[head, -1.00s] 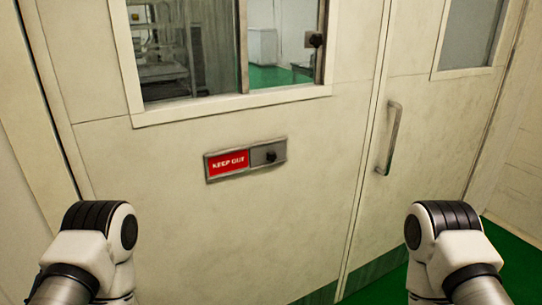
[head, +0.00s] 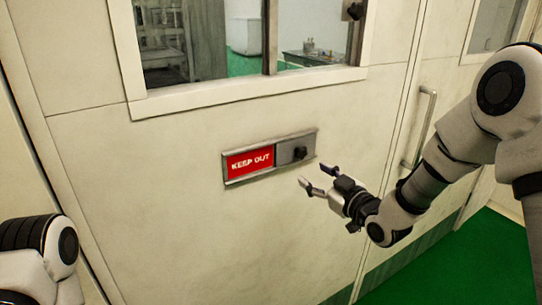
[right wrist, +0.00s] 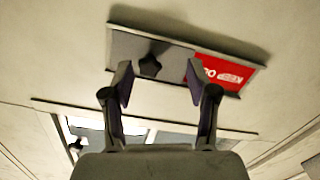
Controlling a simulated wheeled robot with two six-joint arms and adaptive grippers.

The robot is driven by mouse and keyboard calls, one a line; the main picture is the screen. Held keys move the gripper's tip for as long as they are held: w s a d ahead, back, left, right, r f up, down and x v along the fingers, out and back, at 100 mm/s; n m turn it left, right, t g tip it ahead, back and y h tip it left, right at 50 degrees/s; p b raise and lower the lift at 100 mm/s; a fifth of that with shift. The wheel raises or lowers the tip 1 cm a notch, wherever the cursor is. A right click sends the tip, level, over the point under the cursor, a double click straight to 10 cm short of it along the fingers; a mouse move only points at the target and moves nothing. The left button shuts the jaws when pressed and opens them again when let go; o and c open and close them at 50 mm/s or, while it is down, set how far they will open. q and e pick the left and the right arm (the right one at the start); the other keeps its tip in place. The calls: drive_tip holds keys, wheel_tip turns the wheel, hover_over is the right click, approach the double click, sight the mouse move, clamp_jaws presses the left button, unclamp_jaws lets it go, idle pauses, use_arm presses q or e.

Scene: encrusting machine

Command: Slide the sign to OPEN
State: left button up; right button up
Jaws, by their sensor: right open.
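The sign (head: 268,157) is a metal frame on the door; its red KEEP OUT part (head: 249,163) shows at the left. A grey slider plate with a dark knob (head: 299,153) covers its right part. My right gripper (head: 314,178) is open and empty, just below and right of the knob, apart from it. In the right wrist view the picture is upside down; the knob (right wrist: 150,66) shows between the fingertips, nearer the left one, with the red part (right wrist: 222,72) at the right. My left gripper is not in view; only part of its arm shows at lower left.
The door (head: 190,225) has a window (head: 215,45) above the sign. A vertical door handle (head: 425,125) stands to the right, partly behind my right arm. The floor is green (head: 440,265). The door face around the sign is clear.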

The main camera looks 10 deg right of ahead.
sight(303, 154)
drive_tip(key=shift+t, duration=0.3)
drive_tip(key=w+r, duration=0.1)
drive_tip(key=w, duration=0.1)
drive_tip(key=w+a+r+p, duration=0.1)
drive_tip(key=w, duration=0.1)
drive_tip(key=w+r+p, duration=0.1)
drive_tip(key=shift+w+a+r, duration=0.1)
drive_tip(key=shift+w+a, duration=0.2)
drive_tip(key=shift+w, duration=0.1)
drive_tip(key=shift+w+a, duration=0.15)
drive_tip(key=shift+w, duration=0.2)
drive_tip(key=shift+s+d, duration=0.15)
drive_tip(key=shift+d, duration=0.05)
drive_tip(key=shift+a, duration=0.1)
clamp_jaws()
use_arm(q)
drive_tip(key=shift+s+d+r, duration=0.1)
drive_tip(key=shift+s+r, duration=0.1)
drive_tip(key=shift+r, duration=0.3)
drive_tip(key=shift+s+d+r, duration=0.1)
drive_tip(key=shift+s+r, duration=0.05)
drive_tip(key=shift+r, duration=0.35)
